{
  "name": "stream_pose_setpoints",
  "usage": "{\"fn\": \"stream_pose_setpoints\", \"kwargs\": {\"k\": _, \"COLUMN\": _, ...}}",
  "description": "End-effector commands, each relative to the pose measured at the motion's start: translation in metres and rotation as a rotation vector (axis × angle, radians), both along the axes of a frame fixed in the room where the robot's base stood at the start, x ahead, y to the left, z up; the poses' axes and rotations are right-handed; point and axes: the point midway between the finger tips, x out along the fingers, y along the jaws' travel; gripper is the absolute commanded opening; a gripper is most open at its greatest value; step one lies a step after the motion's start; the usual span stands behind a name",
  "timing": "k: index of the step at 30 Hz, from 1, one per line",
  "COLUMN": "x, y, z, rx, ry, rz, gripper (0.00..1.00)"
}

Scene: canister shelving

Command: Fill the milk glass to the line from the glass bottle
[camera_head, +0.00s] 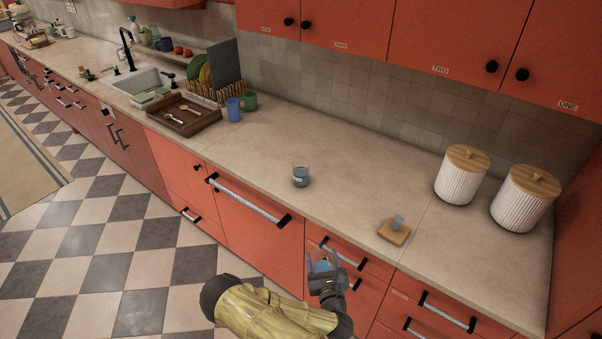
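A small clear glass vessel (300,176) with a dark blue-grey lower part and a small pale mark stands upright on the counter, left of my gripper. A wooden square (394,233) lies near the counter's front edge, with a small clear or greyish piece (398,221) on it. I cannot tell for sure which of these is the milk glass. No tall glass bottle is recognisable. My gripper (325,259) is in front of the drawers, apart from both things. Its bluish fingers look spread; a small blue patch between them is unclear.
Two white ribbed canisters with wooden lids (462,176) (525,200) stand at the right. A blue cup (233,109), a green cup (250,101), a dish rack and a wooden cutlery tray (184,126) are at the left. The middle counter (345,165) is mostly clear. Red cabinets hang above.

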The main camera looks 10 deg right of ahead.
Motion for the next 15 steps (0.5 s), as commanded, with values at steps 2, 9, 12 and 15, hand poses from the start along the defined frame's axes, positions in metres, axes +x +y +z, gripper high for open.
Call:
{"fn": "stream_pose_setpoints", "kwargs": {"k": 2, "x": -0.004, "y": 0.0, "z": -0.032, "rx": -0.001, "ry": -0.002, "rz": -0.001, "gripper": 0.1}}
{"fn": "stream_pose_setpoints", "kwargs": {"k": 9, "x": -0.013, "y": -0.001, "z": -0.067, "rx": -0.002, "ry": -0.004, "rz": -0.002, "gripper": 0.1}}
{"fn": "stream_pose_setpoints", "kwargs": {"k": 12, "x": -0.014, "y": -0.001, "z": -0.069, "rx": -0.002, "ry": -0.005, "rz": -0.002, "gripper": 0.1}}
{"fn": "stream_pose_setpoints", "kwargs": {"k": 15, "x": -0.014, "y": -0.001, "z": -0.068, "rx": -0.002, "ry": -0.005, "rz": -0.002, "gripper": 0.1}}
